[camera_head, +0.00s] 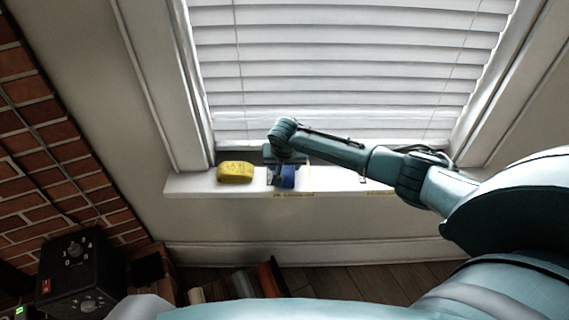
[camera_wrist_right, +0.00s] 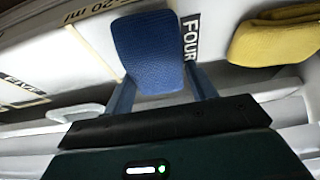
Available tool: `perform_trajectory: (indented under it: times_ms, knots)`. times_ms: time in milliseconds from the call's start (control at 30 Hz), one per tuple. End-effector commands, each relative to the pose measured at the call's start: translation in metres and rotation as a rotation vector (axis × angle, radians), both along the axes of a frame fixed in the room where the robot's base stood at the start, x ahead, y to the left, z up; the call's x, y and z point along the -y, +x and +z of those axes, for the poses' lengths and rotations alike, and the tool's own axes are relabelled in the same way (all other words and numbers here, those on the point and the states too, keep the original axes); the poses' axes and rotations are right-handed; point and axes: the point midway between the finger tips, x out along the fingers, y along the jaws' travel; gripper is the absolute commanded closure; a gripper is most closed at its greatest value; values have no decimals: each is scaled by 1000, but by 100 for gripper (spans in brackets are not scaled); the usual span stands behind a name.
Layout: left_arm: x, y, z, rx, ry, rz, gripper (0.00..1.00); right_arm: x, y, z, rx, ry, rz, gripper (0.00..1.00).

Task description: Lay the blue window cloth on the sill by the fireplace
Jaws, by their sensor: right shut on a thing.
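The blue window cloth (camera_head: 288,178) is at the white window sill (camera_head: 205,187), right of a yellow cloth or sponge. My right gripper (camera_head: 284,174) reaches in from the right and is shut on the blue cloth. In the right wrist view, the blue cloth (camera_wrist_right: 147,45) sits between the two fingers of the gripper (camera_wrist_right: 163,82), its textured face showing over the sill. I cannot tell whether its underside touches the sill. My left gripper is not in view.
The yellow item (camera_head: 236,172) lies close by on the sill, also in the wrist view (camera_wrist_right: 277,38). A label reading FOUR (camera_wrist_right: 190,38) is beside the cloth. Closed blinds (camera_head: 330,70) stand behind. A black box with a dial (camera_head: 78,272) is lower left, by the brick wall (camera_head: 45,140).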

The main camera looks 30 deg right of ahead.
Motion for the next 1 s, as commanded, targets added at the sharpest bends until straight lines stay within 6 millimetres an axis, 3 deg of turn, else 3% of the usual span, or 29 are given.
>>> perform_trajectory:
  times_ms: [500, 533, 800, 1000]
  knots:
    - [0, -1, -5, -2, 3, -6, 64, 0, 0, -8, -1, 0, 0, 65]
    - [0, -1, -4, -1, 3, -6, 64, 0, 0, -8, -1, 0, 0, 41]
    - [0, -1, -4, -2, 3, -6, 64, 0, 0, -8, 0, 0, 0, 19]
    - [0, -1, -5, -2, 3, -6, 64, 0, 0, -8, 0, 0, 0, 18]
